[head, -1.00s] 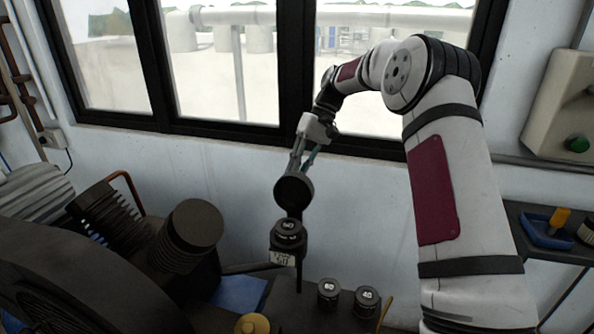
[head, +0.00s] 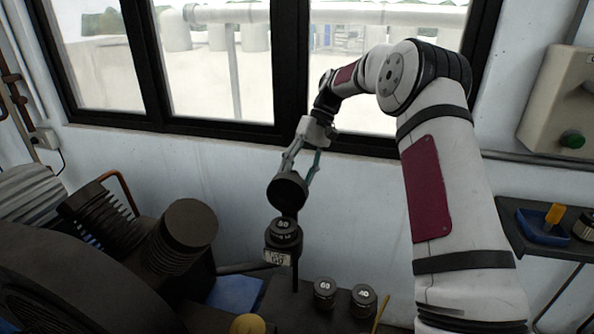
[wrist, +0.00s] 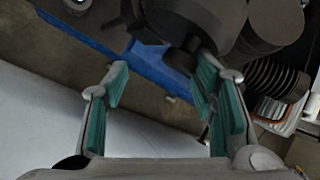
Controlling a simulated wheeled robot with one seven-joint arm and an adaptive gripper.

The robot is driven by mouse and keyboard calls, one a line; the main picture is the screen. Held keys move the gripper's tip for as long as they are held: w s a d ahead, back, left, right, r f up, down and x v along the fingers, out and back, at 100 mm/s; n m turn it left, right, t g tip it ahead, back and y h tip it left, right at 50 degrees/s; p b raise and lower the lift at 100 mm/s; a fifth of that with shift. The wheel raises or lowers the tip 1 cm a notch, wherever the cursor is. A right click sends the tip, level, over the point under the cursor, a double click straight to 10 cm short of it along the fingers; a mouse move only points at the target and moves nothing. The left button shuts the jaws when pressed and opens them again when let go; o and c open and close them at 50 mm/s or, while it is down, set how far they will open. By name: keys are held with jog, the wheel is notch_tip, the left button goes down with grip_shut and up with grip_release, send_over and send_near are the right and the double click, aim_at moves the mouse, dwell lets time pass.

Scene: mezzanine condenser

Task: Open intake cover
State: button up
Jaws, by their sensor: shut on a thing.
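The intake cover appears as a dark round disc (head: 287,191), raised and tilted above a labelled dark block (head: 277,257). The label is too small to read surely. A dark weight marked 50 (head: 284,231) sits on the block, just below the disc. My gripper (head: 299,172) reaches down from the upper right, its fingers at the disc's upper edge, shut on the cover. In the wrist view my gripper's teal pads (wrist: 163,76) stand apart, with a dark round body (wrist: 185,25) beyond the tips. The exact contact is hidden.
Two more dark weights (head: 325,292) (head: 363,299) stand on the bench at right. A finned compressor (head: 185,235) and large dark wheel (head: 60,280) fill the left. A window (head: 220,60) is behind. A blue tray (head: 545,227) sits on the right shelf.

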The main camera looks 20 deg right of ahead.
jog(key=shift+d, duration=0.1)
dwell(0.3)
jog(key=v, duration=0.7)
jog(key=shift+r, duration=0.15)
